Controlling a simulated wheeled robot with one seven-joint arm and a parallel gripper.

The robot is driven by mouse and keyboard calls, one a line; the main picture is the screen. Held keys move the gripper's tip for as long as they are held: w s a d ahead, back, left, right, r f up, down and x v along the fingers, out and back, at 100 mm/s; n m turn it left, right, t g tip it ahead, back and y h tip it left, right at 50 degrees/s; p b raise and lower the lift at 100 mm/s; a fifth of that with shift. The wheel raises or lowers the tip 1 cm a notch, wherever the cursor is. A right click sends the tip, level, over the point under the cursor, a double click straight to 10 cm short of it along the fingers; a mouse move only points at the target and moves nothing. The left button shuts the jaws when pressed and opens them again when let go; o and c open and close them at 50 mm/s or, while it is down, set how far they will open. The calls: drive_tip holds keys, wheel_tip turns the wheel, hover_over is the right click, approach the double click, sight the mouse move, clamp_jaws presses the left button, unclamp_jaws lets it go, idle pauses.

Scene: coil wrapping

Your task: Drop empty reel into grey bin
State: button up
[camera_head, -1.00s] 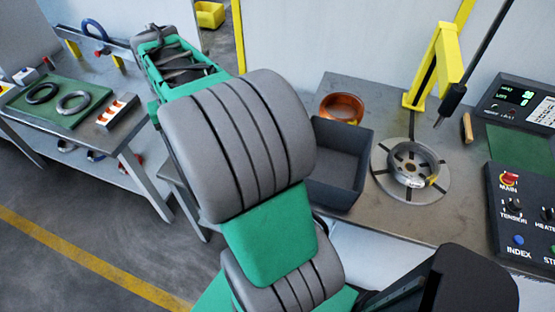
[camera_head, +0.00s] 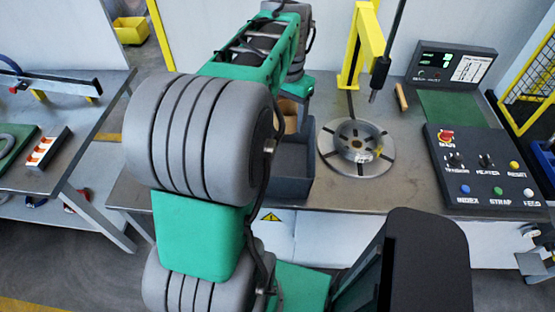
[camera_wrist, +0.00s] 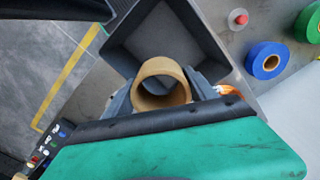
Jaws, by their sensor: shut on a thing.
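The empty reel, a tan open ring (camera_wrist: 160,84), is held between the fingers of my gripper (camera_wrist: 165,95) in the wrist view. The reel overlaps the near part of the grey bin (camera_wrist: 212,38) in that view, and its exact height above the bin cannot be told. In the head view the grey bin (camera_head: 302,186) stands on the bench, partly hidden by my arm. A sliver of the tan reel (camera_head: 289,115) shows above the bin behind my arm. My fingers are mostly hidden in the head view.
A round slotted turntable (camera_head: 357,148) with a metal ring stands right of the bin, under a yellow post (camera_head: 362,45). A control panel (camera_head: 480,165) sits at the right.

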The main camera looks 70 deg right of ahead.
wheel_tip(320, 180, down, 5)
drive_tip(key=b, duration=0.2)
drive_tip(key=shift+r+b, duration=0.15)
drive_tip(key=shift+b, duration=0.25)
drive_tip(key=o, duration=1.6)
wheel_tip(320, 180, up, 8)
drive_tip(key=shift+f+b, duration=0.1)
drive_tip(key=shift+b, duration=0.3)
